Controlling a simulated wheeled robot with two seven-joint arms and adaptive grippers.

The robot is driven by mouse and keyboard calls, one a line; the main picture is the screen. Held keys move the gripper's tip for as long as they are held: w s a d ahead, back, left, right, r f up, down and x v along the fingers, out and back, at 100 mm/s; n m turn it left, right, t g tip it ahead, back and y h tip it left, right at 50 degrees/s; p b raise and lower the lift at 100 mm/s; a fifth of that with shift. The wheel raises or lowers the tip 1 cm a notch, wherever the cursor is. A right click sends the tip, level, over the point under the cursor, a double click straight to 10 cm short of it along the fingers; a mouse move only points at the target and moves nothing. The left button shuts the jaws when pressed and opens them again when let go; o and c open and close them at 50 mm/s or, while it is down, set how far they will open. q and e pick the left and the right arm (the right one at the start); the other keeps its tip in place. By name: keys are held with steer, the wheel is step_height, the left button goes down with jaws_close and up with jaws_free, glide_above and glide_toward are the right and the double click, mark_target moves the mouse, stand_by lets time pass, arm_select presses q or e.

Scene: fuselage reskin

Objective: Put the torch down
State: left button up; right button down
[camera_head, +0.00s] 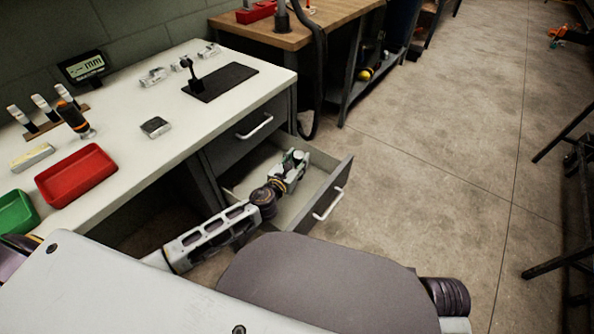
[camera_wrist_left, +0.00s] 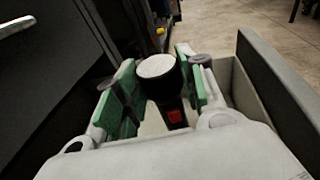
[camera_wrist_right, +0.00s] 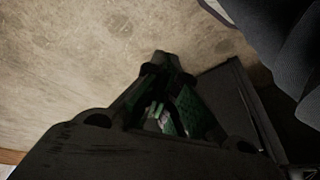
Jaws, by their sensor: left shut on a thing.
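The torch (camera_wrist_left: 157,75), black with a pale round end and a red patch on its side, stands between the green finger pads of my left gripper (camera_wrist_left: 160,90). That gripper is shut on it. In the head view my left gripper (camera_head: 292,163) is inside the open drawer (camera_head: 322,178) of the workbench; the torch is hard to make out there. Whether the torch touches the drawer floor cannot be told. My right gripper (camera_wrist_right: 163,68) shows dark in the right wrist view, its fingertips close together, with no held object visible. It is not seen in the head view.
The white bench top (camera_head: 150,95) holds a red tray (camera_head: 76,176), a green tray (camera_head: 17,213), a black-and-orange tool (camera_head: 73,117), a black pad (camera_head: 222,80) with a stand, and a display (camera_head: 84,66). A closed drawer is above the open one. Open floor lies to the right.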

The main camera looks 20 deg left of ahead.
arm_select(q)
steer(key=shift+f, duration=0.1)
arm_select(e)
steer(key=shift+f, duration=0.25)
arm_select(q)
steer(key=shift+f, duration=0.1)
